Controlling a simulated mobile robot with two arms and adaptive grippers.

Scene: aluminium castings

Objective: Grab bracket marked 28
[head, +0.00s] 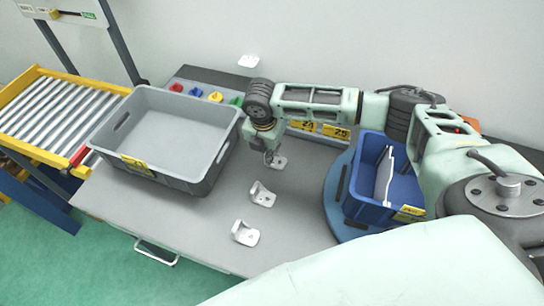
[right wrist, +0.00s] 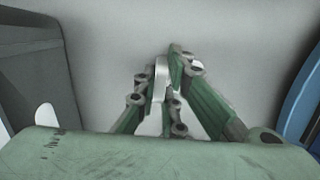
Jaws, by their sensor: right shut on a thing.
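My right gripper (head: 270,154) reaches down over the grey table and is shut on a white metal bracket (head: 279,163). In the right wrist view, the fingers of my right gripper (right wrist: 167,80) close on the upright plate of the bracket (right wrist: 160,74). Fingers and arm hide part of it. A second bracket (head: 262,195) and a third bracket (head: 245,233) stand apart on the table, nearer the front. I cannot read a number on any bracket. My left gripper is out of view.
A grey bin (head: 176,178) stands left and looks empty. A blue bin (head: 365,212) with a white divider stands on a blue round plate (head: 332,190) at the right. Coloured knobs (head: 196,92) and yellow number tags line the back. A white piece (head: 249,61) shows behind.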

